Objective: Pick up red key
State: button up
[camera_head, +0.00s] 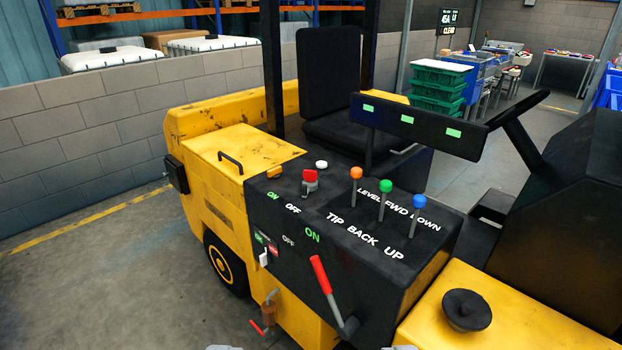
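Only the two pale fingertips of my gripper (311,348) show, at the bottom edge of the view. They are wide apart with nothing seen between them. The key is well ahead of them, higher in the picture, and nothing touches it.
Orange, green and blue knobbed levers (383,190) stand right of the key. A red-handled lever (323,276) rises nearer to me. The seat (330,75) and steering wheel (513,113) stand farther back.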

aim_at(310, 176)
jog(key=z, duration=0.05)
jog(key=k, duration=0.45)
jog(key=u, duration=0.55)
jog(key=i, duration=2)
jog(key=z, duration=0.8)
jog(key=i, duration=0.9)
jog(key=z, duration=0.55)
